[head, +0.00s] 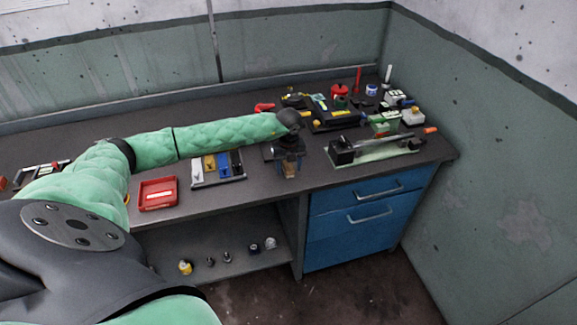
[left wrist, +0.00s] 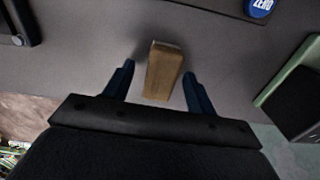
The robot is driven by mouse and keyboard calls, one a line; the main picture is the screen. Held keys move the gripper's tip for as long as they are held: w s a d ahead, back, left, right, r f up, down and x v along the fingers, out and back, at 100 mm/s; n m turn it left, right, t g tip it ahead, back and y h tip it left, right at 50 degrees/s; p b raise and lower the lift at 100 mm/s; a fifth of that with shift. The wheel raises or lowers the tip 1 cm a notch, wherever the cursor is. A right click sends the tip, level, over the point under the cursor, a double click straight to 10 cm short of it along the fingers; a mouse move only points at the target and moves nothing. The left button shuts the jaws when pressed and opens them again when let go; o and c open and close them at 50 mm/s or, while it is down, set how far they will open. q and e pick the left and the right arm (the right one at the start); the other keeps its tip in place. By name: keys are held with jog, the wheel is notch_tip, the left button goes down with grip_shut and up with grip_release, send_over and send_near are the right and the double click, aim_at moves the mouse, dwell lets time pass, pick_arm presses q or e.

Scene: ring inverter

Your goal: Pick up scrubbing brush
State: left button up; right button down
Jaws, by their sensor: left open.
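The scrubbing brush (left wrist: 163,72) shows in the left wrist view as a brown wooden block on the grey table top; its bristles cannot be made out. In the head view a small part of the brush (head: 290,172) shows near the table's front edge, below my left gripper (head: 289,163). My left gripper is open. In the left wrist view its two dark blue fingers (left wrist: 159,73) stand on either side of the brush, with a gap at each side. My right gripper is out of view.
A tray of coloured pieces (head: 219,180) and a red tray (head: 159,207) lie left of my gripper. A green-based device (head: 375,155) stands to the right, with several tools behind. Blue drawers (head: 365,214) are below. A lower shelf (head: 225,270) holds several small items.

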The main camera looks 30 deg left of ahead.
aim_at(289, 165)
pick_arm(q)
jog(key=shift+f, duration=0.2)
jog(key=c, duration=1.1)
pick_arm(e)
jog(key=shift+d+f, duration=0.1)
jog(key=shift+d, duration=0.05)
pick_arm(q)
jog(key=shift+r, duration=0.15)
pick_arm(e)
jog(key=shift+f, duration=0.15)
